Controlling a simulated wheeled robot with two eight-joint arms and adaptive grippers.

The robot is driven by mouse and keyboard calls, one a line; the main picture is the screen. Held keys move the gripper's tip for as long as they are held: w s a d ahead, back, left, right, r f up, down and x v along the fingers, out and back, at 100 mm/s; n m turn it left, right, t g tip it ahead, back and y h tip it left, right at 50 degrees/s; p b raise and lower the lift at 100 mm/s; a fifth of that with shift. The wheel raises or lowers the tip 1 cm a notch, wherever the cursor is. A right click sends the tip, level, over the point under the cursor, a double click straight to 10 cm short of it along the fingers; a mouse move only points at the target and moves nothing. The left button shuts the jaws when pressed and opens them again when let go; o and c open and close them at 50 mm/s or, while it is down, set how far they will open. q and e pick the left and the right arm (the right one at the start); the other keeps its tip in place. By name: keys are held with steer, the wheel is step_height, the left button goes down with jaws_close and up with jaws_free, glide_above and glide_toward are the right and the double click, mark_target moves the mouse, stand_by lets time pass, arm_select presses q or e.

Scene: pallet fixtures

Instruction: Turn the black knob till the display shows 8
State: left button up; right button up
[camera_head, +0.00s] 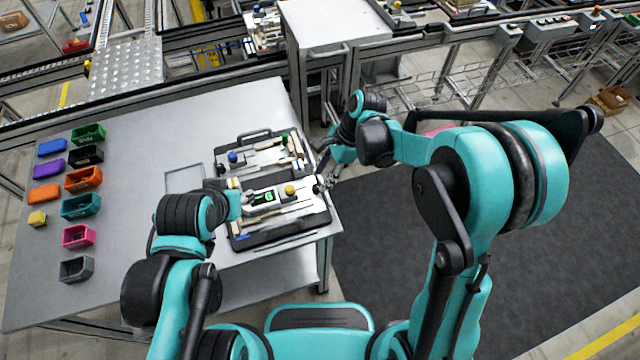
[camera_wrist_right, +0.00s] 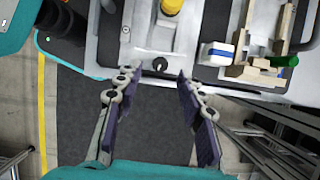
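The fixture (camera_head: 306,207) is a light panel in an open dark case on the table. Its small display (camera_head: 264,197) glows green near the panel's left end; the digit is too small to read. The black knob (camera_wrist_right: 160,64) sits near the panel's edge, below a yellow button (camera_wrist_right: 171,7) in the right wrist view. My right gripper (camera_wrist_right: 156,80) is open, its fingers apart on either side just short of the knob, with nothing between them. My left arm ends beside the display (camera_head: 236,204); its fingers cannot be made out.
The grey table (camera_head: 130,150) holds several coloured bins, including a green one (camera_head: 88,132) and a grey one (camera_head: 76,269), at the left. White and blue blocks (camera_wrist_right: 216,52) and a green piece (camera_wrist_right: 284,61) lie right of the knob. Dark mat lies beyond the table's edge.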

mark_target(317, 186)
steer(key=b+x, duration=0.1)
steer(key=x, duration=0.3)
steer(key=shift+f, duration=0.1)
jaws_close()
steer(key=shift+w+n+g, duration=0.15)
steer(key=shift+n+g, duration=0.15)
steer(key=shift+n, duration=0.4)
steer(key=n+g, duration=0.1)
steer(key=n, duration=0.2)
steer(key=shift+h+b, duration=0.3)
steer(key=shift+h, duration=0.1)
jaws_free()
